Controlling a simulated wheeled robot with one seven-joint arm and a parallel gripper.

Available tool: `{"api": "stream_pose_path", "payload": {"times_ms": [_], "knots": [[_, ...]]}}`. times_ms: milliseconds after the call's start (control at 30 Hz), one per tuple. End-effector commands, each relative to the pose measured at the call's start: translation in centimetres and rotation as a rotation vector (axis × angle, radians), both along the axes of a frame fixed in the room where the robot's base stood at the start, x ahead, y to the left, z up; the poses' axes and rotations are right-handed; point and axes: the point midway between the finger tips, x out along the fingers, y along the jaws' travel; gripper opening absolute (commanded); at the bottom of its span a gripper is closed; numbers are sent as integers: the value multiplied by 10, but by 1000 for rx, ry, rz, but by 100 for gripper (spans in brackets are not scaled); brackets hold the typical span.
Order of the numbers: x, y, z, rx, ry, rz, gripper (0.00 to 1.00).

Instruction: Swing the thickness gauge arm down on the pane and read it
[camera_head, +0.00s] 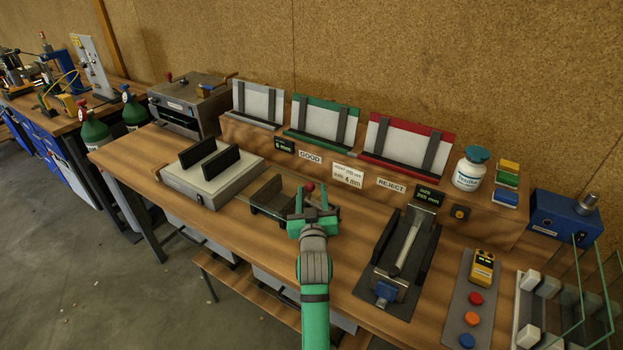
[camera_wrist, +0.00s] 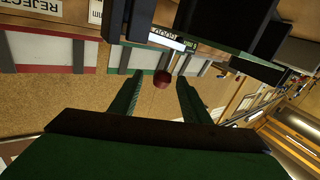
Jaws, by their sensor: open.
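The thickness gauge (camera_head: 268,203) is a dark bracket on the bench, left of my gripper. A red ball knob (camera_head: 309,186), apparently the end of its arm, shows at my fingertips. The wrist view shows this knob (camera_wrist: 162,80) on a thin rod, between my two fingers. My gripper (camera_head: 311,198) is open, with a visible gap on either side of the knob; I cannot tell its depth relative to the fingertips. My fingers (camera_wrist: 158,98) also show in the wrist view. My gripper hides part of the gauge.
A grey fixture with black pads (camera_head: 212,189) stands left. A long clamp fixture (camera_head: 402,252) and a button panel (camera_head: 474,300) stand right. GOOD and REJECT racks (camera_head: 405,140) line the back. Glass panes (camera_head: 590,285) stand upright at the far right.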

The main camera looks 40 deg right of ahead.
Motion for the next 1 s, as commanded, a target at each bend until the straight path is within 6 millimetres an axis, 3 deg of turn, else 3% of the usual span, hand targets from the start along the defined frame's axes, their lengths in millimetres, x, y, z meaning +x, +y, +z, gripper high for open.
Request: {"api": "stream_pose_path", "payload": {"times_ms": [100,333,833,1000], "knots": [[21,-10,1,0,0,4,43],[47,-32,1,-1,-1,0,43],[58,-44,0,-1,-1,-5,43],[58,-42,0,-1,-1,-3,5]]}}
